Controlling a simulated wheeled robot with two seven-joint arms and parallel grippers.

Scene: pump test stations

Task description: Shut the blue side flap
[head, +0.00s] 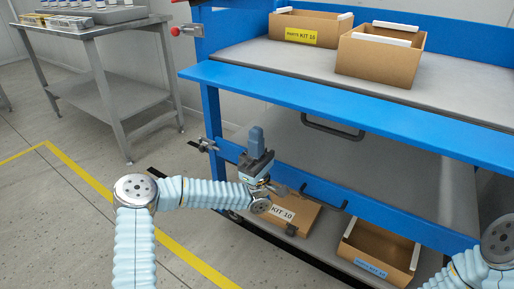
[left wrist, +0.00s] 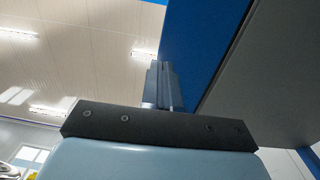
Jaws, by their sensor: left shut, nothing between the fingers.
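The blue side flap (head: 330,108) looks to be the long blue board along the near side of the cart, sticking out roughly level at shelf height. My left gripper (head: 256,133) is shut and empty. It points up, below the flap and in front of the cart's lower part. In the left wrist view the shut fingers (left wrist: 163,85) point up beside a blue surface (left wrist: 205,45), likely the flap from below. I cannot tell whether they touch it. Part of my right arm shows at lower right; its gripper is out of view.
Open cardboard boxes (head: 380,60) stand on the grey upper shelf (head: 290,62). More boxes (head: 375,250) are on the lower shelf. A dark handle (head: 333,128) and a lower blue rail (head: 390,215) are near my left gripper. A metal table (head: 105,85) stands at left; floor between is clear.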

